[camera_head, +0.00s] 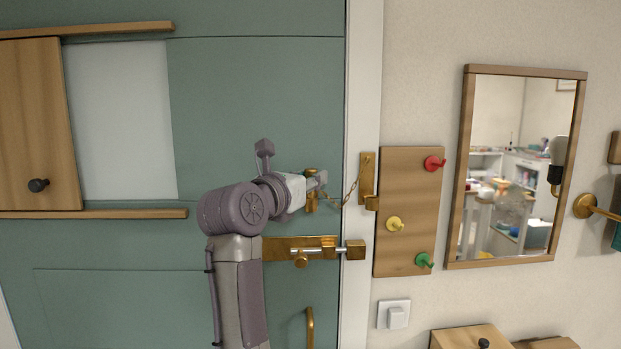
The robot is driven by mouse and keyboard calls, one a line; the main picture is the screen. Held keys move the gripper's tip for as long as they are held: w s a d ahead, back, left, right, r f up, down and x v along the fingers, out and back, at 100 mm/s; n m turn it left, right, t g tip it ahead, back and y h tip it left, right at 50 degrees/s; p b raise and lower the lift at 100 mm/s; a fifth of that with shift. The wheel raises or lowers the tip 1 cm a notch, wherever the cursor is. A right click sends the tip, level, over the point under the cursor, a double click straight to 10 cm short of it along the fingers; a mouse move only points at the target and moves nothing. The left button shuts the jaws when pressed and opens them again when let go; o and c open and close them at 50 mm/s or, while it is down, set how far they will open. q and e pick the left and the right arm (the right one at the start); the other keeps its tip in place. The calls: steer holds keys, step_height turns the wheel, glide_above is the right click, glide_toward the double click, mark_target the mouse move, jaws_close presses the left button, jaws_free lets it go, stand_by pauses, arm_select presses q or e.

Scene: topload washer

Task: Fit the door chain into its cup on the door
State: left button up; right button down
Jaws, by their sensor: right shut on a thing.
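The door chain (350,192) is a thin brass chain. It hangs in a slack curve from a brass plate (367,174) on the white door frame to my right gripper (318,187). My right gripper is at the green door (260,90), near its right edge, and is shut on the chain's free end. A brass piece (311,201) shows at the fingers. I cannot tell how much of it is the chain's end and how much the cup, as the fingers partly hide it. My left gripper is not in view.
Just below the gripper is a brass slide bolt (301,250), with a brass handle (310,326) lower down. A wooden board (408,240) with coloured hooks and a mirror (515,165) are on the wall to the right. A wooden sliding panel (38,120) is at the left.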

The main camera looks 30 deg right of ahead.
mark_target(311, 169)
steer(key=shift+f+b, duration=0.7)
steer(key=shift+f, duration=0.2)
steer(key=c, duration=0.9)
jaws_free()
steer(key=shift+c, duration=0.2)
step_height(311, 169, up, 10)
